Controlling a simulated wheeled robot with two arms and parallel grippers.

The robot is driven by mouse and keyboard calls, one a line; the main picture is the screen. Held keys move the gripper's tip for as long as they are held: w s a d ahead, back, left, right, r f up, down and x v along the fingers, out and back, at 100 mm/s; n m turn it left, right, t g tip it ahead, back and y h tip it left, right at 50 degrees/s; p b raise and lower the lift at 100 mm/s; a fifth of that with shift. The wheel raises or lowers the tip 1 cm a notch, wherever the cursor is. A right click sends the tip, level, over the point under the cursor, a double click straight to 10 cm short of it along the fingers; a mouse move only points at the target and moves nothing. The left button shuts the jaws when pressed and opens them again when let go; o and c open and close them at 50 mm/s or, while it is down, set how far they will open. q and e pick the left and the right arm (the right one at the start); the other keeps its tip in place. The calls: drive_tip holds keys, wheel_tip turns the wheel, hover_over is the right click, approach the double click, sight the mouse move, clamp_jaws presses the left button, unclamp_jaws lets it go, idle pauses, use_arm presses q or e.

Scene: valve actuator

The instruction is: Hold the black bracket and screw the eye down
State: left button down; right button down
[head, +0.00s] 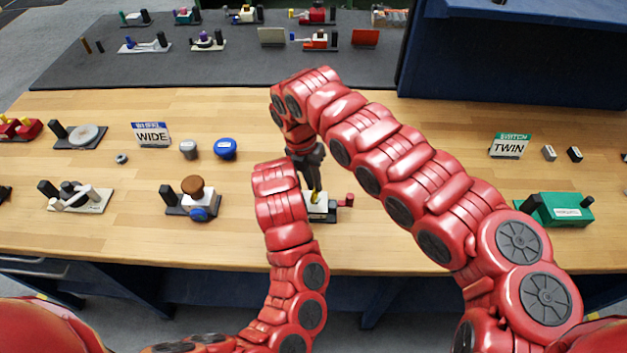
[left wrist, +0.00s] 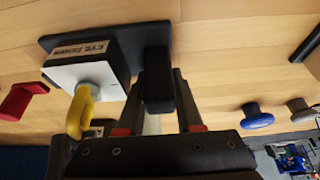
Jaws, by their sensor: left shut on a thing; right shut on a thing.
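The yellow eye (head: 314,196) stands up from a white block (head: 321,209) near the table's front edge. My right gripper (head: 313,180) comes down from above and is shut on the eye. In the left wrist view the yellow eye (left wrist: 80,110) stands out of the labelled white block (left wrist: 88,76). The black bracket (left wrist: 157,80) rises from the same dark base plate (left wrist: 105,36), beside the block. My left gripper (left wrist: 157,98) is shut on the bracket, one finger on each side. In the head view my left arm hides the bracket and the left fingertips.
A red part (head: 348,200) lies at the fixture's right. A brown-knobbed fixture (head: 193,190) stands to the left, a green box (head: 567,208) far right. Blue (head: 225,149) and grey (head: 189,149) knobs sit behind. Bare wood lies between the fixture and the green box.

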drive_tip(key=shift+m, duration=0.3)
drive_tip(key=m, duration=0.4)
drive_tip(key=m+g, duration=0.1)
drive_tip(key=m, duration=0.1)
drive_tip(key=shift+w+d+y, duration=0.1)
drive_tip(key=shift+d+y, duration=0.15)
drive_tip(key=shift+y, duration=0.15)
drive_tip(key=m, duration=0.4)
drive_tip(key=m+y, duration=0.1)
drive_tip(key=m, duration=0.1)
drive_tip(key=shift+d+m, duration=0.3)
drive_tip(key=shift+m, duration=0.1)
drive_tip(key=c, duration=0.9)
unclamp_jaws()
drive_tip(key=shift+s+f+g, duration=0.1)
drive_tip(key=shift+s+g, duration=0.1)
drive_tip(key=shift+g, duration=0.1)
drive_tip(key=shift+a, duration=0.1)
drive_tip(key=v, duration=1.2)
drive_tip(key=shift+s, duration=0.1)
